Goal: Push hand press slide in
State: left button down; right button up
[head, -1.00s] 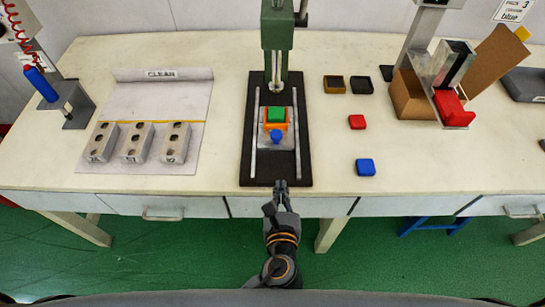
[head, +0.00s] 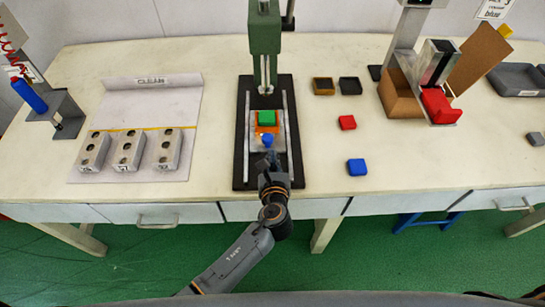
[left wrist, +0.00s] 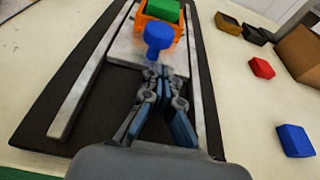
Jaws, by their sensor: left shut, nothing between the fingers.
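The hand press (head: 264,40) is green and stands at the back middle of the table on a black base (head: 241,172) with two pale rails. Its slide (head: 257,142) is a grey plate between the rails, in front of the press column. The slide carries an orange mould (left wrist: 167,27) with a green block (head: 267,117) in it and a blue knob (head: 267,141) at the front. In the left wrist view the blue knob (left wrist: 158,37) is just ahead of my left gripper (left wrist: 160,72). The gripper is shut and empty, its tips at or very near the knob; contact is unclear.
A red block (head: 347,122) and a blue block (head: 357,167) lie right of the press, with two small trays (head: 349,85) behind them. Metal moulds (head: 127,151) stand on a sheet at the left. A cardboard box (head: 399,95) stands at the right.

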aim_at(271, 131)
pick_arm(q)
jog(key=shift+w, duration=0.1)
jog(key=w, duration=0.7)
jog(key=shift+w+f+b, duration=0.1)
jog(key=shift+w+b, duration=0.2)
jog(key=shift+w, duration=0.5)
jog(key=shift+a, duration=0.1)
